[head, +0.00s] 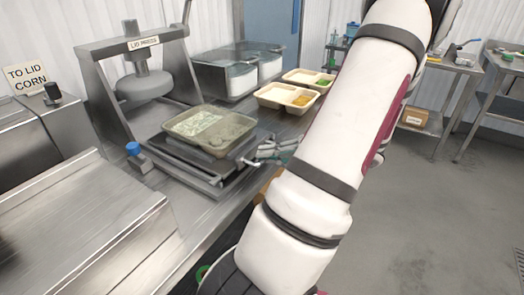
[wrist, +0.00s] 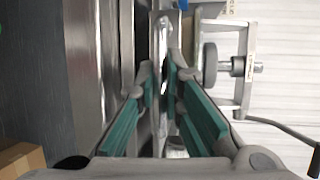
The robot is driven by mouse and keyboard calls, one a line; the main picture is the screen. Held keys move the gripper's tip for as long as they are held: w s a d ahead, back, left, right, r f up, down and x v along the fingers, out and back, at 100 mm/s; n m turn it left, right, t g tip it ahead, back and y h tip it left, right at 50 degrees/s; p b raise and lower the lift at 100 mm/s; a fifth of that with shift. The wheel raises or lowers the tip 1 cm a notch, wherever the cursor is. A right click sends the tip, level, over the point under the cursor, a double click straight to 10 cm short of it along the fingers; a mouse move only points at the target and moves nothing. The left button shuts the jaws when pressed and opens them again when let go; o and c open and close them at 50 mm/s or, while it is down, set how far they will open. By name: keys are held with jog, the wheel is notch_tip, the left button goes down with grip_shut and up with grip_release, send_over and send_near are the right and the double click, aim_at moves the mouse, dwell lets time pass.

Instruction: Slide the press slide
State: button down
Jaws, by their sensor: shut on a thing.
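The lid press (head: 145,85), a grey metal frame with a round press head and a label, stands at the left of the head view. My gripper (head: 262,154) is at the right side of the slide, partly hidden by my arm. In the wrist view my gripper (wrist: 160,84) has its teal-padded fingers shut on a metal bar of the slide (wrist: 161,40). The exact contact is hard to see.
Two compartment trays with food (head: 286,97) and clear-lidded bins (head: 237,68) stand behind the slide. A blue-knobbed part (head: 133,149) sits at the slide's left. A "TO LID CORN" sign (head: 27,77) is at far left. Open floor lies right.

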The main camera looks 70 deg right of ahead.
jog(key=shift+s+f, duration=0.1)
jog(key=shift+s, duration=0.2)
jog(key=c, duration=2)
grip_release()
jog(key=shift+o, duration=0.2)
jog(key=shift+s, duration=0.1)
jog(key=v, duration=1.2)
